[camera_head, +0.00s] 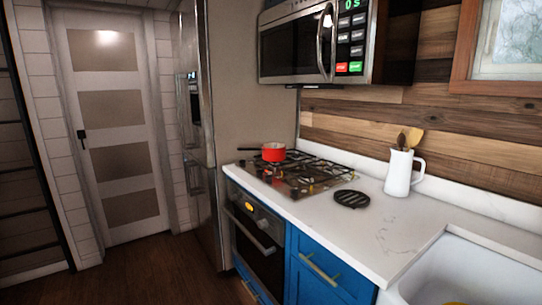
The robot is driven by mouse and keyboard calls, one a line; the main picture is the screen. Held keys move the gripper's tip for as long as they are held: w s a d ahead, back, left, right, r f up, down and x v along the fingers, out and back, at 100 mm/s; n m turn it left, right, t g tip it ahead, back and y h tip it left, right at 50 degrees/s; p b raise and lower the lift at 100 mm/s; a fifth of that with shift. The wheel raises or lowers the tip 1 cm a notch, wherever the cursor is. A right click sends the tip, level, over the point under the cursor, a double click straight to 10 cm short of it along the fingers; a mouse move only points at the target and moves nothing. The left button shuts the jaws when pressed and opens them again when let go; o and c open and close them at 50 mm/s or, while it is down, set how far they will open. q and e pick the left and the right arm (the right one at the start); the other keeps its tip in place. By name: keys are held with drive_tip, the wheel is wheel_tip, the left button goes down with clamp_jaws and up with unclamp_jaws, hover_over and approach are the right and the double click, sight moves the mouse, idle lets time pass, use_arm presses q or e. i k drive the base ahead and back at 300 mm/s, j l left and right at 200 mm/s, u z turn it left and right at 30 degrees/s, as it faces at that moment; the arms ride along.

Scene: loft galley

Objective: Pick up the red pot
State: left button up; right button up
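A small red pot (273,152) with a dark handle (249,149) stands upright on the gas stove top (297,173), towards its back left. The handle points left. Neither of my grippers shows in the head view.
A black round trivet (351,199) and a white pitcher (401,174) with wooden utensils stand on the white counter (380,231) right of the stove. A microwave (298,44) hangs above the stove. A tall fridge (206,130) stands left. A white sink (470,275) is at bottom right. The floor (140,268) before the oven is clear.

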sight(270, 154)
drive_tip(key=i+j+z, duration=0.1)
drive_tip(key=z, duration=1)
drive_tip(key=i+j+z, duration=0.1)
drive_tip(key=j+z, duration=0.2)
drive_tip(key=j, duration=0.3)
drive_tip(key=j+z, duration=0.35)
drive_tip(key=j, duration=0.25)
drive_tip(key=j+z, duration=0.3)
drive_tip(key=j, duration=0.35)
drive_tip(key=k+j+z, duration=0.2)
drive_tip(key=j+z, duration=0.15)
drive_tip(key=j, duration=0.2)
